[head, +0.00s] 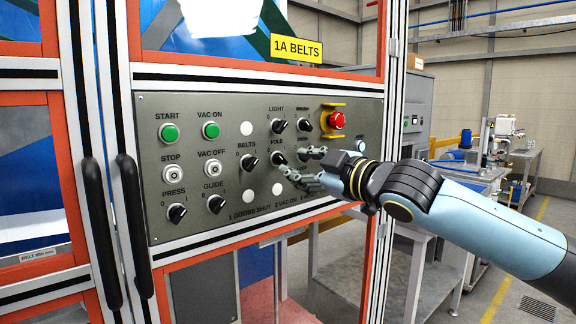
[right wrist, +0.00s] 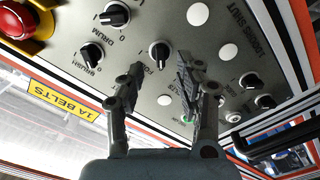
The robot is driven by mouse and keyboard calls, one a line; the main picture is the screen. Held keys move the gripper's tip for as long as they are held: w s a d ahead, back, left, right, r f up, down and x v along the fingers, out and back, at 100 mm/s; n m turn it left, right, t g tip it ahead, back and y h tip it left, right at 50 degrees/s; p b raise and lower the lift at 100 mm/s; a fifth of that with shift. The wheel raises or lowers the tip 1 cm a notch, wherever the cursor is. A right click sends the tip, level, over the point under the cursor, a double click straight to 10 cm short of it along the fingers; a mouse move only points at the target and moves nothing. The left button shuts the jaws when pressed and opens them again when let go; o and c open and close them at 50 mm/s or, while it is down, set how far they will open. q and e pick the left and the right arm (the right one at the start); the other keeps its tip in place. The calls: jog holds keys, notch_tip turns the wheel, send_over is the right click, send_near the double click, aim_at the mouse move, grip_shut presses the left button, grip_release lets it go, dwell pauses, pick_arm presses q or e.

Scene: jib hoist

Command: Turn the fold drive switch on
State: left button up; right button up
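The fold drive switch (head: 277,157) is a black rotary knob under the FOLD label on the grey control panel (head: 225,222). It also shows in the right wrist view (right wrist: 159,52), just beyond and between my fingertips. Its pointer setting is too small to read surely. My right gripper (head: 301,166) reaches in from the right with its two fingers apart and nothing between the pads. The tips are close in front of the panel, beside the fold knob; I cannot tell whether they touch it. In the right wrist view the gripper (right wrist: 161,78) is also open. My left gripper is out of view.
Close by are the belts knob (head: 249,160), the light knob (head: 278,125) and the drum knob (right wrist: 116,14). A red emergency stop (head: 336,120) sits at the panel's upper right. Black door handles (head: 131,220) stick out at left.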

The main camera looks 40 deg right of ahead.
aim_at(283, 161)
jog(key=shift+w+a, duration=0.15)
jog(key=shift+w, duration=0.85)
jog(key=shift+w+a, duration=0.1)
jog(key=shift+w, duration=0.85)
grip_shut()
